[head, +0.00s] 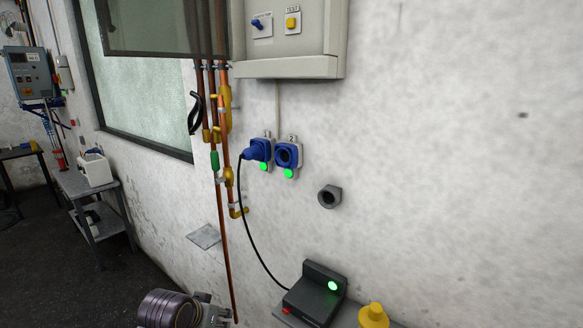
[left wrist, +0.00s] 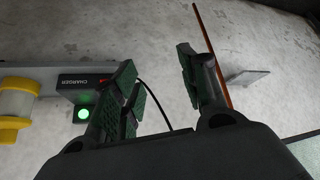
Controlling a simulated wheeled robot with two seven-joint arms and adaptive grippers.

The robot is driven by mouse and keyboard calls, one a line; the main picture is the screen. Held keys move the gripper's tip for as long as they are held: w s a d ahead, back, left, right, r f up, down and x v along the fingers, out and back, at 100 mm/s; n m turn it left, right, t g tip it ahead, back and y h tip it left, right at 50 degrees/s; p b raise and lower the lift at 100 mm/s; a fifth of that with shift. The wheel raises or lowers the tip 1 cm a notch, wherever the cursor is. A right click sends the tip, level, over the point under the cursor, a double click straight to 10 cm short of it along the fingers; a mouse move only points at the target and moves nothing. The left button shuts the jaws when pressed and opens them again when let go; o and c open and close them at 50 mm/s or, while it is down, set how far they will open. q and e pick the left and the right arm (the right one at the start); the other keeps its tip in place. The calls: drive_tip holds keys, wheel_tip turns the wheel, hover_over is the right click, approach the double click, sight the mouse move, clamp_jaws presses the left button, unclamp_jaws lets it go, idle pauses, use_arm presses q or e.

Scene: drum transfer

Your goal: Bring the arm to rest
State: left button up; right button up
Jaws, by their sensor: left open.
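My left arm (head: 168,309) comes in at the bottom edge of the head view, left of the charger. Only its upper part shows there; its gripper is mostly cut off by the frame's lower edge. In the left wrist view my left gripper (left wrist: 156,65) is open, with two dark green-padded fingers spread apart and nothing between them. Wall and a black cable show behind the fingers. My right gripper is in neither view.
The black charger (head: 318,290) with a green light sits on a shelf beside a yellow item (head: 373,316). Its cable runs to a blue plug (head: 257,151) in the left socket; the right socket (head: 287,156) is empty. Copper pipes (head: 220,190) run down the wall. A grey plate (head: 204,237) projects nearby.

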use_arm(q)
drive_tip(key=shift+s+a+f+g+y, duration=0.25)
drive_tip(key=shift+s+a+f+g, duration=0.25)
drive_tip(key=shift+s+f, duration=2)
drive_tip(key=shift+s+a+f+g+y, duration=0.25)
drive_tip(key=shift+s+f+g, duration=0.5)
drive_tip(key=shift+s, duration=3.2)
drive_tip(key=shift+s+a+f+g+y, duration=0.2)
drive_tip(key=shift+s+a+f+g, duration=0.2)
drive_tip(key=shift+s+f, duration=2.2)
drive_tip(key=s+f+g+b, duration=0.1)
drive_tip(key=s+f, duration=0.1)
drive_tip(key=f, duration=1.5)
drive_tip(key=s+f+b, duration=0.1)
drive_tip(key=s+f, duration=0.1)
drive_tip(key=f, duration=1.4)
drive_tip(key=s+a+f+b, duration=0.1)
drive_tip(key=s+a+f, duration=0.1)
drive_tip(key=s+f, duration=0.9)
drive_tip(key=s+a+f+g+b, duration=0.1)
drive_tip(key=s+a+f, duration=0.1)
drive_tip(key=s+f, duration=0.9)
drive_tip(key=shift+f, duration=0.2)
drive_tip(key=shift+a+m+g, duration=0.15)
drive_tip(key=shift+m+g, duration=0.1)
drive_tip(key=shift+m, duration=0.05)
